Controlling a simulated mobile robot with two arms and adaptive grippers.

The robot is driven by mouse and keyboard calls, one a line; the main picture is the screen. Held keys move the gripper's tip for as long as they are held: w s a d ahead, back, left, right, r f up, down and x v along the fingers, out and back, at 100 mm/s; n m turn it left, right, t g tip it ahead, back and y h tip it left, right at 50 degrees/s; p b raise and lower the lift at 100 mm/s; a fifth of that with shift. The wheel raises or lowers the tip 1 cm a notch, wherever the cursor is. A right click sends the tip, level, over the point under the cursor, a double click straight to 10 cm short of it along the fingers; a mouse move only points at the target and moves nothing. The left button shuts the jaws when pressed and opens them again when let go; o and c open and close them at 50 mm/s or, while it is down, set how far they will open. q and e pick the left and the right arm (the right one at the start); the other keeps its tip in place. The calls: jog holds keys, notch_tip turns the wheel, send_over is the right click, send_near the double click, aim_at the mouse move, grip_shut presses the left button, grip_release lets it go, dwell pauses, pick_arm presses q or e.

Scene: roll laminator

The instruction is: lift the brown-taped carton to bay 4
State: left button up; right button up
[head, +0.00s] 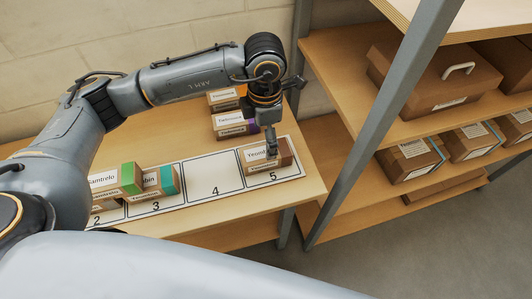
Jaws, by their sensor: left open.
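The brown-taped carton (290,155) sits in bay 5 of the white numbered strip, at its right end. It is a small white-fronted box with a brown end, and its label is partly covered by my gripper. My left gripper (271,150) points down at this carton, with its fingers at the carton's top and front. It is open; the picture is too small to tell whether the fingers touch the box. Bay 4 (214,184), just left of the carton, is empty. My right gripper is not in view.
A green-taped carton (117,180) and a teal-taped carton (161,182) stand around bays 2 and 3. Orange-taped (223,99) and purple-taped (231,126) cartons stand behind bay 4. A shelf rack with a grey post (375,130) and brown boxes (440,82) rises at right.

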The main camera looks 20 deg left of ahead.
pick_arm(q)
jog(key=shift+f, duration=0.95)
jog(key=shift+f+p, duration=0.4)
jog(key=shift+f, duration=0.2)
notch_tip(320, 180, down, 4)
jog(key=shift+w+f+p, duration=0.15)
jog(key=shift+p, duration=0.4)
jog(key=shift+d, duration=0.1)
jog(key=c, duration=1.5)
jog(key=shift+c, duration=0.3)
